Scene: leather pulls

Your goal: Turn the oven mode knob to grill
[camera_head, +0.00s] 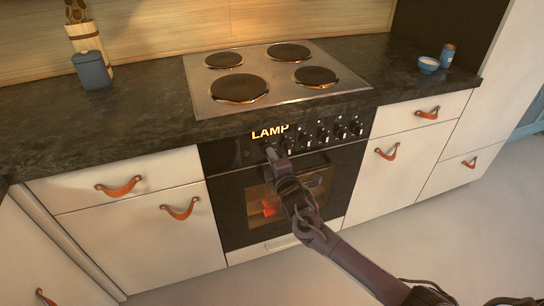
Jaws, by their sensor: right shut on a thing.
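The oven (240,208) is built in below the hob, with a black control panel (222,155) along its top. Glowing letters reading "LAMP" (270,132) show at the panel's upper edge. My right gripper (276,150) reaches the panel just below these letters. It is shut on a knob there, which I take to be the oven mode knob; the jaws mostly hide it. The knob's pointer cannot be made out. My left gripper is not in view.
Several other knobs (324,135) line the panel to the right of my gripper. The hob (275,75) lies above in the dark worktop (120,135). The oven handle and window sit behind my right arm. White drawers with leather pulls (119,187) flank the oven.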

